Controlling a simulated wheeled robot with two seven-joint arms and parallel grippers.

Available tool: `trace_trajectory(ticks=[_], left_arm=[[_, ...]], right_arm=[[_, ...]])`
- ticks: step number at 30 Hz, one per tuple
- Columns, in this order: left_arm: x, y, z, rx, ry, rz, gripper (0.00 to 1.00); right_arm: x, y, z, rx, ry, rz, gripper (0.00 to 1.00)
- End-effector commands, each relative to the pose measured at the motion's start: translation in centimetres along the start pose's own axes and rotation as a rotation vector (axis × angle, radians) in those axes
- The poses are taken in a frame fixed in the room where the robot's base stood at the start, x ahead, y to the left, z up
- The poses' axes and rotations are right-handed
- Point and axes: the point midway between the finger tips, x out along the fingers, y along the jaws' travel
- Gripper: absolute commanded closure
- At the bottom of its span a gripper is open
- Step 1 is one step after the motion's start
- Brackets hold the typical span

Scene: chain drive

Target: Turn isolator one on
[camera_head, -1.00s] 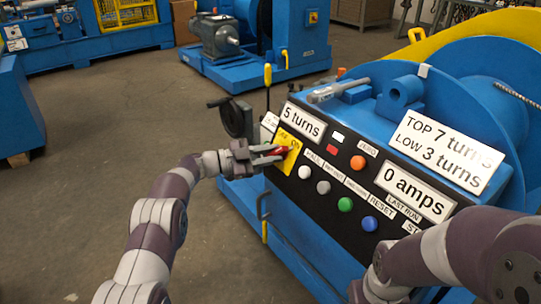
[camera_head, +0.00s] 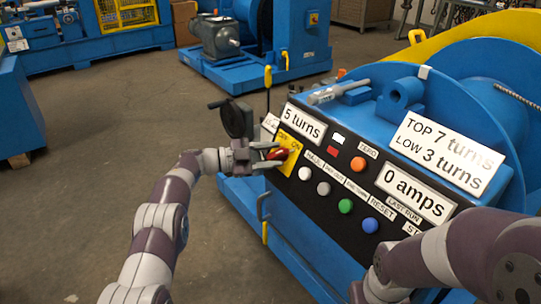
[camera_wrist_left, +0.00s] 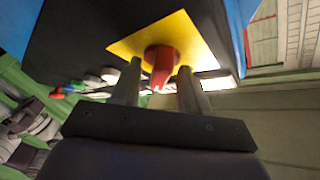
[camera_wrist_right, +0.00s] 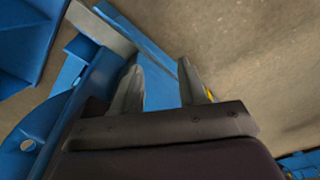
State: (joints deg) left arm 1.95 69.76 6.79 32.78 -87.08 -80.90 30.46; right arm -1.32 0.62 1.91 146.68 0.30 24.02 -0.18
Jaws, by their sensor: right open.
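The isolator is a red rotary knob (camera_head: 278,154) on a yellow plate (camera_head: 289,163) marked OFF and ON, at the left end of the black control panel. In the left wrist view the red knob (camera_wrist_left: 162,66) sits between my left fingertips, with a gap on both sides. My left gripper (camera_head: 266,156) is open around the knob's handle. The knob's exact setting is hard to read. My right gripper (camera_wrist_right: 160,75) is open and empty in the right wrist view, beside blue metalwork. In the head view it is hidden or out of frame.
Labels read 5 turns (camera_head: 303,122) and 0 amps (camera_head: 415,194). A black handwheel (camera_head: 237,119) stands behind my left gripper. Floor at left is clear.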

Motion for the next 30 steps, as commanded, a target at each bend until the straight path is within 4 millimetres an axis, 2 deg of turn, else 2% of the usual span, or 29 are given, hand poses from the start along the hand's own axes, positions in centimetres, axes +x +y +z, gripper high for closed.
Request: trace_trajectory(ticks=[5, 8, 18, 21, 25, 30], left_arm=[[-0.1, 0.0, 0.0, -0.001, -0.001, 0.000, 0.55], [-1.2, -0.2, -0.1, -0.002, -0.003, -0.001, 0.55], [-9.9, -0.2, -0.2, -0.002, -0.003, -0.002, 0.55], [-11.6, -0.1, -0.1, -0.001, -0.002, -0.002, 0.55], [-12.6, 0.0, 0.0, 0.000, -0.001, 0.000, 0.55], [-12.7, 0.0, 0.0, 0.000, -0.001, 0.000, 0.55]], right_arm=[[-0.1, 0.0, 0.0, 0.000, 0.000, 0.000, 0.57], [-0.6, 0.0, -0.1, 0.000, 0.000, 0.000, 0.57], [-3.1, 0.0, -0.4, 0.000, 0.000, 0.000, 0.57], [-3.3, 0.0, -0.4, 0.000, 0.000, 0.000, 0.57], [-3.4, 0.0, -0.4, 0.000, 0.000, 0.000, 0.57], [-3.4, 0.0, -0.4, 0.000, 0.000, 0.000, 0.57]])
